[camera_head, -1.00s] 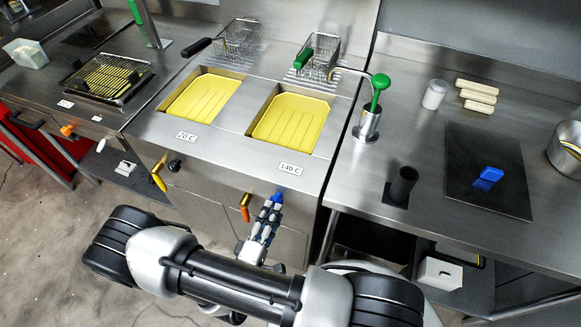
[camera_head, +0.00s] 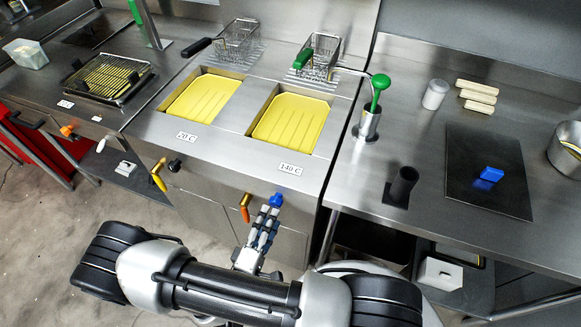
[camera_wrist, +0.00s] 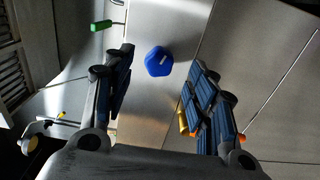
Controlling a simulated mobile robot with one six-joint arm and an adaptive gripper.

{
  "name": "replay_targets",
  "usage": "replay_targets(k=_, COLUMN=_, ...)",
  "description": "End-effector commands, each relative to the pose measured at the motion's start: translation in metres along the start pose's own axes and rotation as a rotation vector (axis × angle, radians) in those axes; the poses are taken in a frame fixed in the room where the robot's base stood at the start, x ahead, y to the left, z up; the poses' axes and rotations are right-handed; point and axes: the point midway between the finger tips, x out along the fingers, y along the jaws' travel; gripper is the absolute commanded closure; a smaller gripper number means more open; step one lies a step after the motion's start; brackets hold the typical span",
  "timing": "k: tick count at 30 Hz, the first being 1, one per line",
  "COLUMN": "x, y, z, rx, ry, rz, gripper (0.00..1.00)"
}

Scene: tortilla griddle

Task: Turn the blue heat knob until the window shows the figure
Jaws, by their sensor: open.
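The blue heat knob (camera_head: 276,199) sits on the front panel of the fryer, below the right vat. In the wrist view the knob (camera_wrist: 158,62) is a blue faceted cap with a pale mark, between and beyond my finger tips. My gripper (camera_head: 268,212) is open just in front of the knob, and I see no finger touching it. In the wrist view my gripper (camera_wrist: 160,75) has its two fingers spread, one on each side of the knob. The label above the knob (camera_head: 290,168) reads 140 C.
A black knob (camera_head: 175,165) sits under the left vat, whose label (camera_head: 187,136) reads 20 C. Open floor lies at lower left.

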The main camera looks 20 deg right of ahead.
Motion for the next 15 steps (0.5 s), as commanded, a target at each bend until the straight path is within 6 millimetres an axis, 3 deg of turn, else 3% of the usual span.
replay_targets(k=15, x=-0.043, y=0.0, z=-0.001, rx=0.0, ry=0.004, rz=0.0, gripper=0.48)
